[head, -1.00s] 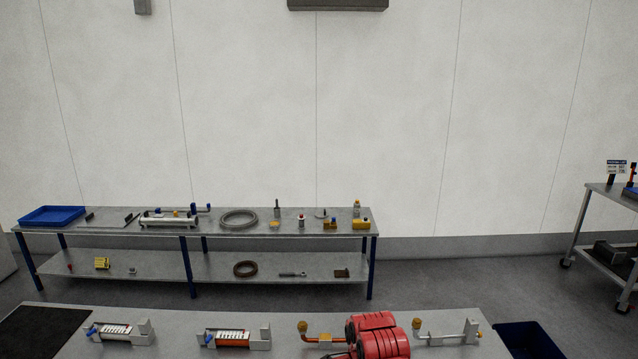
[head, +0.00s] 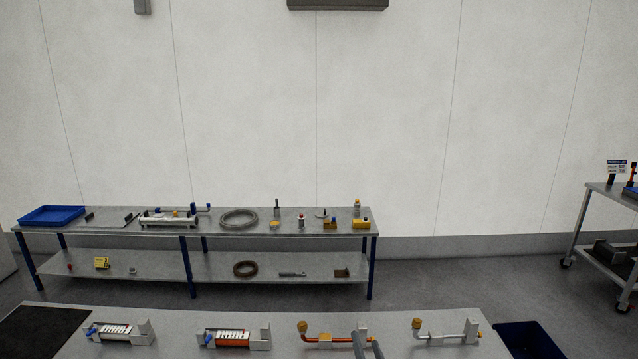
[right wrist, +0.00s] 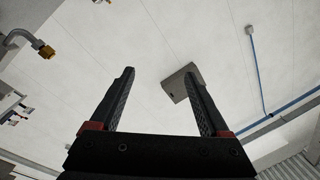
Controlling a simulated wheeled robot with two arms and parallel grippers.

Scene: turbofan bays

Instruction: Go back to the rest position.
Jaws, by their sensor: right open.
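My left gripper is not in view.
The near bench (head: 280,350) also carries a silver pipe (head: 450,336) and two cylinder units. A dark blue bin (head: 528,338) stands at right. A shelved table (head: 110,228) stands behind, a cart (head: 612,193) far right.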

